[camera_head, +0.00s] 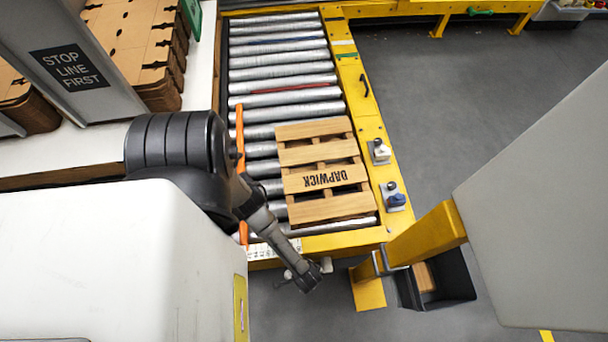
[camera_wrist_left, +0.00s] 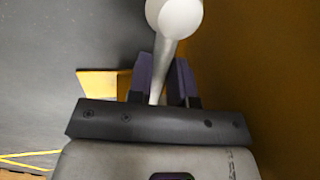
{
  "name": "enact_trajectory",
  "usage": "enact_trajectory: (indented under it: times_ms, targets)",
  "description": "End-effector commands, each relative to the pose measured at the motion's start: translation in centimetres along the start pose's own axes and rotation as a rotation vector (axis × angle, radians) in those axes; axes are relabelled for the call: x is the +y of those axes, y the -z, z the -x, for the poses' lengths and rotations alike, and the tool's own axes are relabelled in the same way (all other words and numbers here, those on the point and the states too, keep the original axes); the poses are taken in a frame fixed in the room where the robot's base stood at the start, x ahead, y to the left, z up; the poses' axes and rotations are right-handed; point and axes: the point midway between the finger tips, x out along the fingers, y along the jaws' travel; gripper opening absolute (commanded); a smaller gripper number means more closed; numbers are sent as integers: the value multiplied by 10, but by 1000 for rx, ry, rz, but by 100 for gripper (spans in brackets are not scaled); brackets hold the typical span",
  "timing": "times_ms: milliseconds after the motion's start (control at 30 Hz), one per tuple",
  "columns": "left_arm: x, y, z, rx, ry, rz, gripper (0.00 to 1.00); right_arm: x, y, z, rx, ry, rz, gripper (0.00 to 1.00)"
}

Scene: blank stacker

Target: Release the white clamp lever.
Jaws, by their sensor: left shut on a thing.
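The white clamp lever shows in the left wrist view as a round white knob (camera_wrist_left: 180,17) on a pale rod that runs down between my fingers. My left gripper (camera_wrist_left: 162,75) is shut on the rod, below the knob. In the head view my left gripper (camera_head: 306,277) is at the yellow front end of the conveyor, with a small pale part (camera_head: 327,265) beside it. The lever's pivot and clamp body are hidden. My right gripper is in neither view.
A wooden pallet (camera_head: 325,178) lies on the conveyor rollers (camera_head: 284,63). Small fixtures with a white (camera_head: 381,151) and a blue knob (camera_head: 396,199) sit on the yellow right rail. A black bin (camera_head: 459,275) and a large grey panel (camera_head: 550,205) are at right.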

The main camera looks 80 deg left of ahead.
Motion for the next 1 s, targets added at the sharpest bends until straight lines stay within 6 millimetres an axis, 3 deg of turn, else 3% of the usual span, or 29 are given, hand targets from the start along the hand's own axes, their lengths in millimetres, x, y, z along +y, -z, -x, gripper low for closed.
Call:
enact_trajectory:
  times_ms: [200, 400, 1000]
  targets:
    - [-3, 2, 18, -113, 2, -16, 0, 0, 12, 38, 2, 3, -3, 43]
    - [-4, 7, 26, -251, 0, -46, 0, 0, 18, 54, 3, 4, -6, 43]
    - [-8, 23, 43, -555, -1, -111, 0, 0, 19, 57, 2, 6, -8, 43]
